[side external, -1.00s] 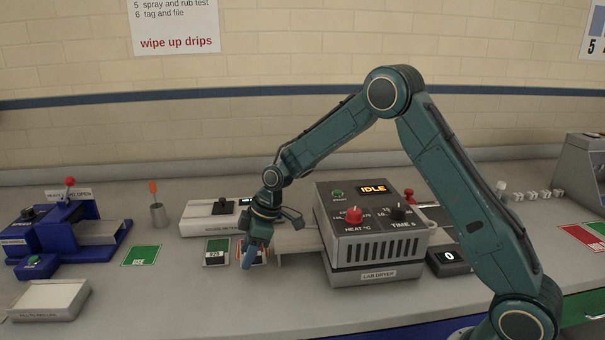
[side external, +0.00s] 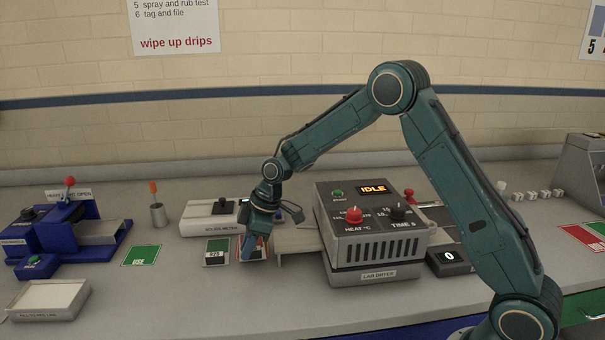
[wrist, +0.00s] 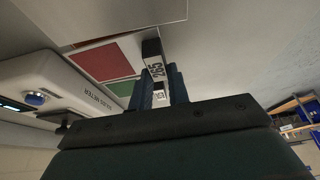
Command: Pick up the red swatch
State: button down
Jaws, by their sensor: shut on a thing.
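The red swatch (wrist: 103,62) lies flat in the wrist view. My gripper (wrist: 160,85) is shut on this tab. In the side view my gripper (side external: 254,250) points down over the red swatch (side external: 243,243) and hides most of it. I cannot tell whether the swatch is clear of the bench. A green swatch (side external: 217,246) with its own tab lies just to the left. It also shows in the wrist view (wrist: 121,88).
The grey lab dryer (side external: 375,250), reading IDLE, stands close on the right, with a pale tray (side external: 298,239) towards my gripper. A white meter (side external: 208,225) is behind the swatches. A green USE mat (side external: 142,256) lies left.

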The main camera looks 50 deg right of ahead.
notch_tip(320, 180, up, 18)
jog(key=shift+r, duration=0.25)
dwell(0.3)
jog(key=shift+f, duration=0.1)
dwell(0.5)
jog(key=s+d+f+m+h, duration=0.2)
jog(key=d+f+m+h, duration=0.4)
jog(key=m, duration=1.2)
jog(key=shift+s+d+f+m+h, duration=0.3)
jog(key=shift+f+m, duration=0.1)
jog(key=shift+f, duration=0.55)
jog(key=shift+f, duration=0.1)
jog(key=shift+s+f, duration=0.1)
jog(key=shift+f, duration=3.15)
